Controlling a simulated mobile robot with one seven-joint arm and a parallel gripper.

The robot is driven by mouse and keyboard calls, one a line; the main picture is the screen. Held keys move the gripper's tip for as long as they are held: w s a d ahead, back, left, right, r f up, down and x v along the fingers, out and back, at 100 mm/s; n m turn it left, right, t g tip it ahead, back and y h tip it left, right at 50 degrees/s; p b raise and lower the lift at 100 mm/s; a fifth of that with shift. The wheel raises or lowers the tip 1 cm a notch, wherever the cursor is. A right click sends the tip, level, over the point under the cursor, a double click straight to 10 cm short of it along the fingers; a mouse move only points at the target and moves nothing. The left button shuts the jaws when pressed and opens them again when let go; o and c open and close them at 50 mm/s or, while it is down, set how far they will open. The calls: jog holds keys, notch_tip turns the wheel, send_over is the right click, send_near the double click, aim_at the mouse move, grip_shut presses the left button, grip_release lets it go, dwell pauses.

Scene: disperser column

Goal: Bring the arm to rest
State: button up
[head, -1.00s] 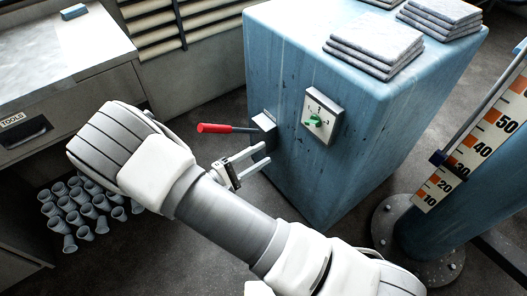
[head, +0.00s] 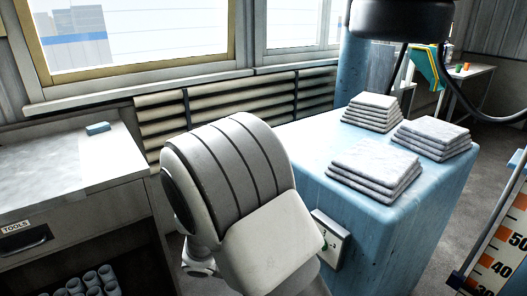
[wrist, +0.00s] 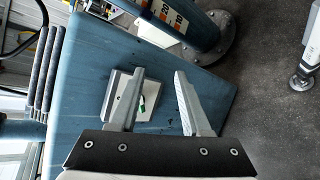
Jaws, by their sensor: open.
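My gripper (wrist: 160,74) shows in the wrist view with its two fingers apart and nothing between them. The blue cabinet (wrist: 85,100) lies beyond the fingers. A pale switch plate (wrist: 119,98) with a green knob (wrist: 142,104) is on the cabinet's face, partly covered by one finger. In the head view my white arm is bent up in front of the cabinet (head: 385,240), and the gripper is hidden. The switch plate (head: 331,238) there is partly covered by the arm. The red-handled lever is not visible in either view now.
Stacks of pale slabs (head: 372,170) stand on the cabinet top. A tool bench (head: 70,180) with a blue block (head: 97,128) is at left, grey cups (head: 95,282) below it. A column with an orange-white scale (head: 505,245) is at right. A dark hanging fixture (head: 400,18) is above.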

jog(key=s+d+r+m+t+y, duration=0.2)
jog(key=s+d+r+m+y, duration=0.15)
jog(key=s+r+y, duration=0.45)
jog(key=s+d+r+m+t+y, duration=0.1)
jog(key=s+d+r+m+y, duration=0.3)
jog(key=r, duration=0.6)
notch_tip(320, 180, up, 17)
jog(key=s+a+p, duration=0.1)
jog(key=p, duration=1.5)
jog(key=shift+a+f+y+p, duration=0.15)
jog(key=shift+y+p, duration=0.15)
